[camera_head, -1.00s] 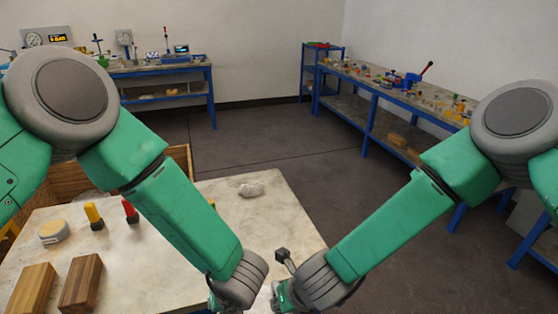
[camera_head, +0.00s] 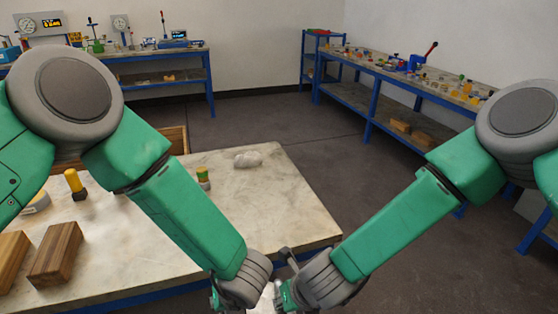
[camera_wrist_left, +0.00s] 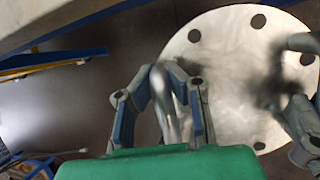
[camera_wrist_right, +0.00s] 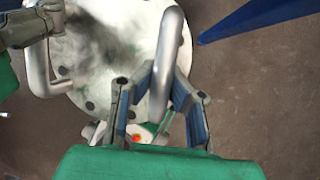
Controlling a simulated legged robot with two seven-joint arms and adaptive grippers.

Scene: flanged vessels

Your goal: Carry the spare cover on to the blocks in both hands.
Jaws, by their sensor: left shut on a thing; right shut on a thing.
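The spare cover is a round pale metal disc with bolt holes near its rim and bar handles. It shows in the left wrist view (camera_wrist_left: 226,50) and the right wrist view (camera_wrist_right: 133,20); only a sliver shows at the bottom of the head view (camera_head: 265,300). My left gripper (camera_wrist_left: 168,78) is shut on one handle. My right gripper (camera_wrist_right: 160,82) is shut on the other handle. The cover hangs above the floor, off the table's near edge. Two wooden blocks, one brown (camera_head: 56,254) and one lighter (camera_head: 11,258), lie side by side on the table's left part.
The marble-topped table (camera_head: 150,240) also bears a yellow-topped post (camera_head: 75,184), a small green-and-yellow item (camera_head: 203,178) and a pale lump (camera_head: 248,159). Blue workbenches stand along the back and right walls. The floor (camera_head: 400,230) right of the table is clear.

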